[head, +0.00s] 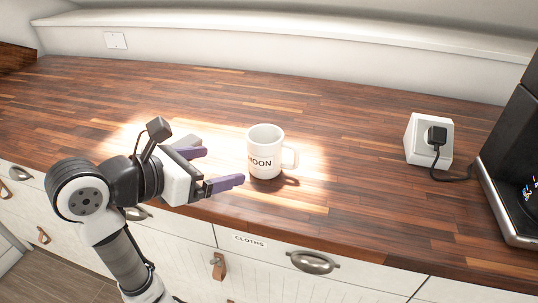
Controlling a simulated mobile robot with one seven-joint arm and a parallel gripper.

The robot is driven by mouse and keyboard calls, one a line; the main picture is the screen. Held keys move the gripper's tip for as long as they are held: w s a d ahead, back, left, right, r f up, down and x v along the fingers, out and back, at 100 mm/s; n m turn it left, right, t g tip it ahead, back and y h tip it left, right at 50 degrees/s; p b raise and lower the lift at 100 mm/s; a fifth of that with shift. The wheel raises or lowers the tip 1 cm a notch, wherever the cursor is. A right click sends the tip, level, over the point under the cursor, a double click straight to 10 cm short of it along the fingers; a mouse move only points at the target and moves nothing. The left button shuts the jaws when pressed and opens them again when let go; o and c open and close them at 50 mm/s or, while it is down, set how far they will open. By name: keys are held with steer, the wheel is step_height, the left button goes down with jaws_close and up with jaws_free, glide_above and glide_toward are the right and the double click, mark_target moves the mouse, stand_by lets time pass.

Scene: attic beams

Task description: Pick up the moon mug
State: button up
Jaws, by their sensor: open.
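The moon mug (264,148) is white with dark lettering, of which "MOON" is partly readable. It stands upright on the wooden counter, with its handle to the right. My gripper (226,167) is open and empty, reaching in from the left. Its two purple-padded fingers point right toward the mug. The nearer fingertip is close to the mug's lower left side, and the farther finger ends short of it. I see a gap between the fingers and the mug in the picture.
A white socket box (429,140) with a black plug and cable stands at the right. A dark appliance (515,160) is at the right edge. The counter (350,200) is clear around the mug. Its front edge runs above drawers, one labelled "CLOTHS" (249,241).

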mark_target(253, 160)
steer(key=x, duration=0.6)
steer(key=shift+d, duration=0.15)
steer(key=p+x, duration=0.1)
steer(key=x, duration=0.3)
steer(key=shift+d, duration=0.3)
steer(key=shift+w+d+f, duration=0.25)
steer(key=shift+d, duration=0.05)
steer(key=c, duration=1.3)
steer(key=shift+o, duration=0.2)
steer(key=shift+r, duration=0.1)
step_height(253, 160, up, 20)
steer(key=shift+p, duration=0.3)
